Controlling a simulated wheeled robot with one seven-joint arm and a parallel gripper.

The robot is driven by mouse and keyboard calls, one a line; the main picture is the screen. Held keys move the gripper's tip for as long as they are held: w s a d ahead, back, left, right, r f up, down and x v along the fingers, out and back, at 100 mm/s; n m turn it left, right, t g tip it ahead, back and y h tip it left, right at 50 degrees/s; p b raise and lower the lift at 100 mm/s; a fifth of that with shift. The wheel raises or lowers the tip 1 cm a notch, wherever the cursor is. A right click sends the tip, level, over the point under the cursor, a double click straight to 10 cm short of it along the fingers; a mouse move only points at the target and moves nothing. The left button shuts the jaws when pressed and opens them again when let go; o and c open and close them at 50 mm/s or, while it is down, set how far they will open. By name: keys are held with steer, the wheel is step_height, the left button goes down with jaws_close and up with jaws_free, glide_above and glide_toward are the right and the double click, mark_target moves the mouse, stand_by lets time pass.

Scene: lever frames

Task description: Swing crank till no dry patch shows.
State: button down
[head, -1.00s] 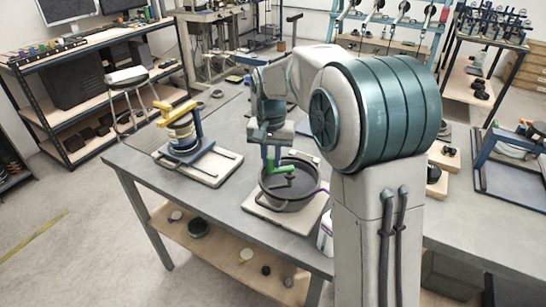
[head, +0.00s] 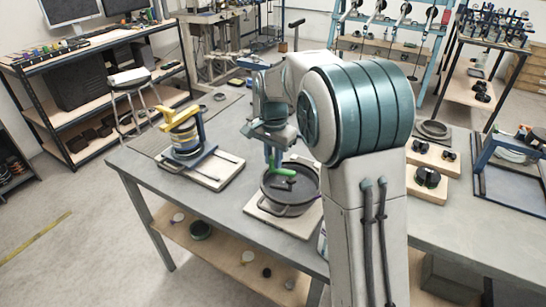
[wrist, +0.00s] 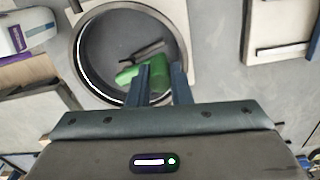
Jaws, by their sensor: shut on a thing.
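A dark grey round pan (head: 290,203) sits on a pale board (head: 262,216) on the bench. Inside it is a crank with a green handle (head: 283,172) and a dark bar. The wrist view shows the green handle (wrist: 128,75) and the dark bar (wrist: 150,50) over the pan's grey floor (wrist: 105,45). My gripper (head: 270,162) reaches down into the pan and is shut on the green handle; its blue fingers (wrist: 162,72) partly cover it. I cannot tell wet from dry on the pan floor in these views.
To the left, a yellow-topped device (head: 183,130) stands on its own pale board (head: 215,175). To the right are wooden blocks with black parts (head: 428,180) and a blue-framed tray (head: 510,180). A white bottle (wrist: 15,38) is near the pan.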

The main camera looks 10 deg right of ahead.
mark_target(273, 156)
steer(key=c, duration=1.3)
jaws_free()
steer(key=shift+r, duration=0.1)
step_height(273, 156, up, 14)
steer(key=shift+f, duration=0.15)
